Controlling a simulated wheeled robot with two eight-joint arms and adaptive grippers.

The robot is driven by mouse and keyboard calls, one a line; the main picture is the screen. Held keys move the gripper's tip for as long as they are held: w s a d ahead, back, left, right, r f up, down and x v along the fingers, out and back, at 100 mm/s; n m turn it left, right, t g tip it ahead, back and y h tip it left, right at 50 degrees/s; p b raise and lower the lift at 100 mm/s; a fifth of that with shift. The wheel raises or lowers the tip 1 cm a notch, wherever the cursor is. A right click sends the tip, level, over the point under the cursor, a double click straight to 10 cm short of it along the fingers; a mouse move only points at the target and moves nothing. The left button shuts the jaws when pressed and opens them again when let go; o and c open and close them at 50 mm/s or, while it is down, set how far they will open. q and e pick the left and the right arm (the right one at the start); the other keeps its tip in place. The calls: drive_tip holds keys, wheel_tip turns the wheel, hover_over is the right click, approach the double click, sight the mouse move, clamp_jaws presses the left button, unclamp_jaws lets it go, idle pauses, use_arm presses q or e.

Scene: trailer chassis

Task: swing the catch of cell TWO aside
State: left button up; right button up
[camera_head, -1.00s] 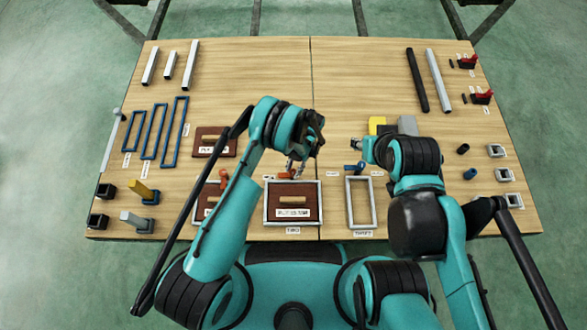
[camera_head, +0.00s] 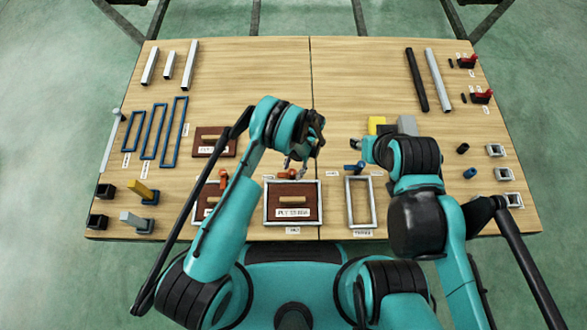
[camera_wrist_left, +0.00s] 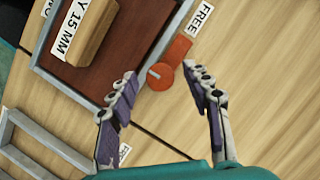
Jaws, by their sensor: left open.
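Cell TWO is a grey metal frame (camera_head: 321,203) holding a brown panel (camera_head: 275,212) with a wooden handle, at the table's front middle. Its orange catch (camera_head: 281,174) is at the far edge of the frame. In the left wrist view the catch (camera_wrist_left: 178,53) has its round pivot beside the frame's rail, and its arm lies alongside the rail, off the panel, towards a FREE label (camera_wrist_left: 200,18). My left gripper (camera_wrist_left: 163,74) is open, its fingers on either side of the catch; whether they touch is unclear. In the head view the left gripper (camera_head: 294,166) is above the catch.
An empty frame (camera_head: 348,205) with a blue catch (camera_head: 355,168) stands to the right. Another framed panel with an orange catch (camera_head: 223,178) is partly hidden by my left arm. A loose brown panel (camera_head: 225,150) lies behind it. The table's far middle is clear.

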use_arm(q)
drive_tip(key=v, duration=1.2)
